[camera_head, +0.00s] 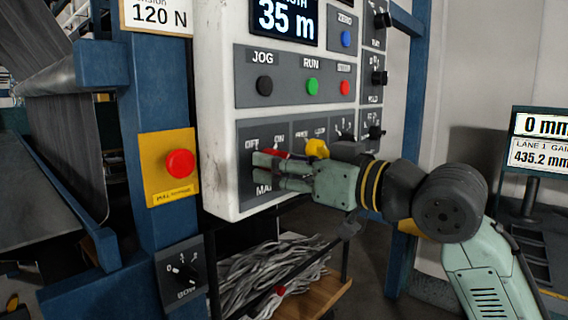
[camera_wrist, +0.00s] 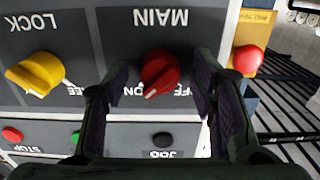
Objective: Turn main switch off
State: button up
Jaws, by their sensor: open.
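The main switch is a red rotary knob (camera_wrist: 160,72) on a dark grey plate, under the OFF and ON labels. In the upside-down wrist view its white mark points down and left, toward the ON label. In the head view the red knob (camera_head: 270,154) is partly hidden behind my gripper (camera_head: 268,172). My gripper is open. In the wrist view its two fingers (camera_wrist: 162,82) stand on either side of the knob, with gaps on both sides. I cannot tell how far the fingertips are from the plate.
A yellow LOCK knob (camera_head: 317,148) sits beside the main switch. Black, green and red JOG, RUN and STOP buttons (camera_head: 312,87) are above. A red push button on a yellow box (camera_head: 180,163) and a black selector (camera_head: 184,270) are on the blue post at left.

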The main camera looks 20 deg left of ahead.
jog(key=shift+c, duration=0.3)
jog(key=c, duration=1.1)
jog(key=shift+n, duration=0.4)
jog(key=n+b, duration=0.1)
jog(key=n, duration=0.3)
jog(key=n+b, duration=0.1)
jog(key=n, duration=0.3)
jog(key=shift+n, duration=0.3)
jog(key=shift+n+b, duration=1.1)
jog(key=shift+n, duration=3.1)
jog(key=shift+r, duration=0.1)
